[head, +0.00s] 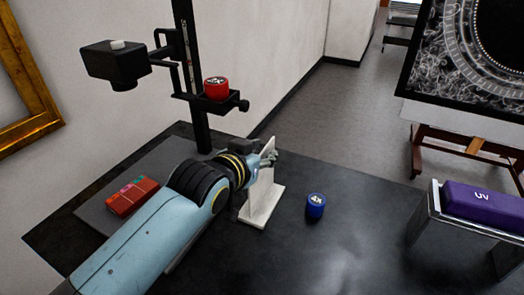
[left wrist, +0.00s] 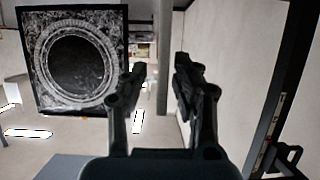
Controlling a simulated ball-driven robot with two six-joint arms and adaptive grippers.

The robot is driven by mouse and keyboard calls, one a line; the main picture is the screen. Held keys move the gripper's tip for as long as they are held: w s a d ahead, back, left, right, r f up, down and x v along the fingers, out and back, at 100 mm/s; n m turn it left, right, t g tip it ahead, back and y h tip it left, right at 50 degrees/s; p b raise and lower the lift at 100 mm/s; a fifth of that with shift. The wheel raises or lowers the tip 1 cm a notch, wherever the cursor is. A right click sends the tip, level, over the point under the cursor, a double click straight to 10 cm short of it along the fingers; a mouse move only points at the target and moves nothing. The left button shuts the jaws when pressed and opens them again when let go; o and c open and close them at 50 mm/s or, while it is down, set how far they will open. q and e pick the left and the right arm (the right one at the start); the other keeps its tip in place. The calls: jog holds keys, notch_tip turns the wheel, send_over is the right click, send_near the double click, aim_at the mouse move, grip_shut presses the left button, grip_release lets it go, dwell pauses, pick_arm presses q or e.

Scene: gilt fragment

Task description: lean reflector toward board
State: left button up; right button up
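The white reflector (head: 264,196) is an upright panel on a flat foot, standing on the dark table. My left gripper (head: 270,157) is at the panel's upper part and hides some of it; I cannot tell whether they touch. In the left wrist view the gripper's two fingers (left wrist: 160,68) are apart, with no clear sign of the reflector between them. The grey board (head: 97,213) lies flat at the table's left, beneath the camera stand, partly hidden by my arm. A red block (head: 132,196) with coloured marks lies on it. My right gripper is out of view.
The black camera stand (head: 187,62) rises behind the arm, with a red weight (head: 216,88) on its bracket. A blue weight (head: 316,205) stands right of the reflector. A purple block (head: 483,203) rests on a metal stand at far right. The table's front middle is clear.

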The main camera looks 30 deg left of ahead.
pick_arm(q)
jog(key=shift+w+f, duration=0.1)
jog(key=shift+w, duration=0.15)
grip_shut()
dwell(0.3)
